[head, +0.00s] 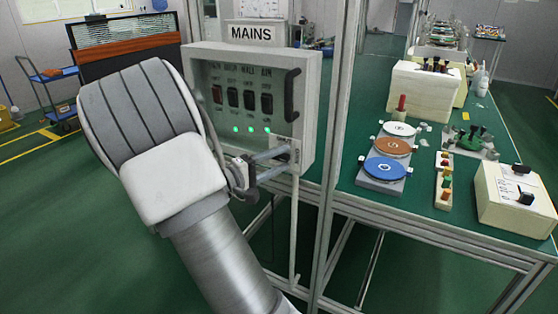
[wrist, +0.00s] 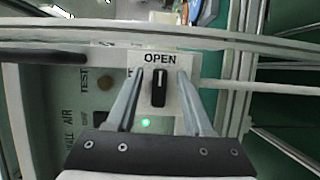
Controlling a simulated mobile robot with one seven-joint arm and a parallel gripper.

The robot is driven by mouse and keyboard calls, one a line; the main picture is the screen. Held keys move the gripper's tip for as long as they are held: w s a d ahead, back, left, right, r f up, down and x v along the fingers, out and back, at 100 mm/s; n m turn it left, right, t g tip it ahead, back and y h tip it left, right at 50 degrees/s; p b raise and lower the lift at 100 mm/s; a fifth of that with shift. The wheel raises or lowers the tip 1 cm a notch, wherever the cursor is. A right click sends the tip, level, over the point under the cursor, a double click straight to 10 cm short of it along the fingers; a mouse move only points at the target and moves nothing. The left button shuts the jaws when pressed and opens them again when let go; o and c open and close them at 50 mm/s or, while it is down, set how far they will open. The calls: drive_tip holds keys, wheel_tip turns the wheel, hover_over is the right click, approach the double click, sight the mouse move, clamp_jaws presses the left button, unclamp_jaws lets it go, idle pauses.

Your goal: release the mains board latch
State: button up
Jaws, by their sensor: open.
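The mains board (head: 199,110) is a grey box with a clear front under a MAINS sign, standing at the centre of the head view. Its latch (wrist: 159,88) is a small black knob on a white plate, just below the word OPEN in the wrist view. The knob lies lengthwise toward that word. My gripper (wrist: 160,76) is open, with one finger on each side of the knob and a visible gap to both. In the head view my gripper (head: 282,155) reaches the board's lower right corner, where its fingers hide most of the latch.
A black handle (head: 290,95) sits above the latch on the board's right side. A metal frame post (head: 342,120) stands just right of the board. A green bench (head: 420,195) with coloured discs lies beyond it. A blue trolley (head: 52,78) stands at the far left.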

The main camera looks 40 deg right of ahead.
drive_tip(key=a+p, duration=0.3)
drive_tip(key=a, duration=1.4)
drive_tip(key=shift+a, duration=0.25)
drive_tip(key=shift+d, duration=0.1)
drive_tip(key=s+r+m+g+y, duration=0.1)
drive_tip(key=s+g+y, duration=0.1)
drive_tip(key=s+y, duration=0.9)
drive_tip(key=s+a+r+n+t+y, duration=0.1)
drive_tip(key=s+a+r+t+y, duration=0.6)
drive_tip(key=a, duration=0.3)
wheel_tip(320, 180, up, 19)
drive_tip(key=p, duration=2)
drive_tip(key=shift+s+f+t, duration=0.15)
drive_tip(key=shift+s+t, duration=0.15)
drive_tip(key=shift+s, duration=0.1)
